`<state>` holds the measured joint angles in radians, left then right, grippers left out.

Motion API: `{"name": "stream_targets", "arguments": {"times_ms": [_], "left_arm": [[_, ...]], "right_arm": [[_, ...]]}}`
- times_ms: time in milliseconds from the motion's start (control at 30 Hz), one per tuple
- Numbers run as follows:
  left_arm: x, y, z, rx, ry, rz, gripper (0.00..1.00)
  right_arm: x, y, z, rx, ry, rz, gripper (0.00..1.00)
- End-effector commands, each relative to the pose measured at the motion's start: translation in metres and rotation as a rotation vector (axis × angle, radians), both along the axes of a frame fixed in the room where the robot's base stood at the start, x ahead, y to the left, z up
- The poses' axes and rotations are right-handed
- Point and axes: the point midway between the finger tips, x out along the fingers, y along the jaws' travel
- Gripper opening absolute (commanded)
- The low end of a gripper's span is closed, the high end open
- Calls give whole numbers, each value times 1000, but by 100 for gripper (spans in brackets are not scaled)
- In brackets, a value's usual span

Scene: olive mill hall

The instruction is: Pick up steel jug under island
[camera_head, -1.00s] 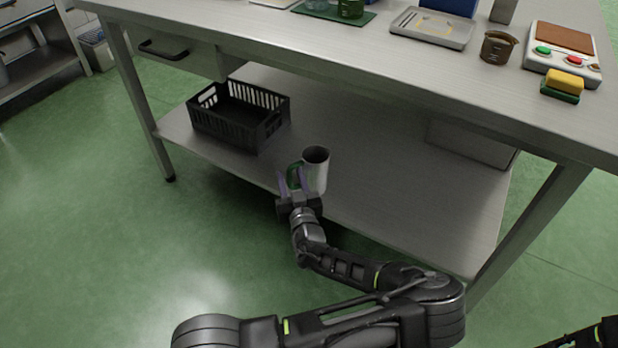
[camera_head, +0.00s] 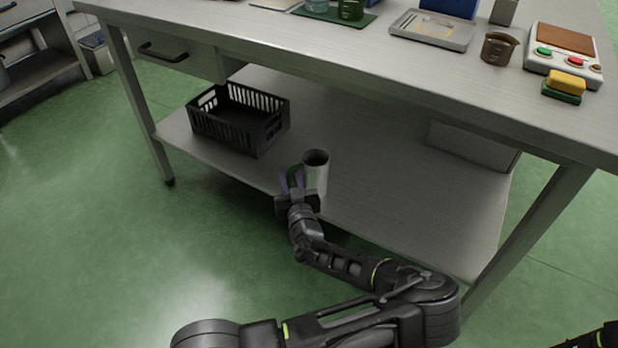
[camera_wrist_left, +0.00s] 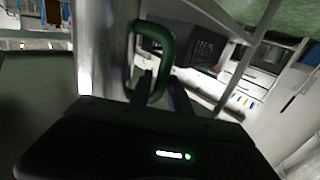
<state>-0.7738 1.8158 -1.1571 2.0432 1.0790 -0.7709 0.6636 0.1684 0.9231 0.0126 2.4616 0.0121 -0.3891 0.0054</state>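The steel jug (camera_head: 317,178) stands upright on the island's lower shelf (camera_head: 400,185), near its front edge. Its green handle faces left in the head view. My left gripper (camera_head: 291,179) is at the handle, its fingers close together on either side of it. In the left wrist view the green handle (camera_wrist_left: 166,42) runs down between the two dark fingers, and the jug's shiny wall (camera_wrist_left: 98,50) rises on the left. The fingers hide part of the handle. Only a piece of my right arm shows at the lower right corner; its gripper is out of view.
A black crate (camera_head: 232,135) sits on the shelf left of the jug.

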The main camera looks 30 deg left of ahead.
Motion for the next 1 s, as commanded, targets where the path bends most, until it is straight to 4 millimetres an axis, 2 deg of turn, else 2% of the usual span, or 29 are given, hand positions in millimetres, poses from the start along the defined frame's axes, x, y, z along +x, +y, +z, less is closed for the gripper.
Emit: {"name": "stream_targets", "arguments": {"times_ms": [33,267,1000], "left_arm": [[0,0,0,0,0,0,18],[0,0,0,0,0,0,0],[0,0,0,0,0,0,0]], "right_arm": [[0,0,0,0,0,0,36],[0,0,0,0,0,0,36],[0,0,0,0,0,0,36]]}}
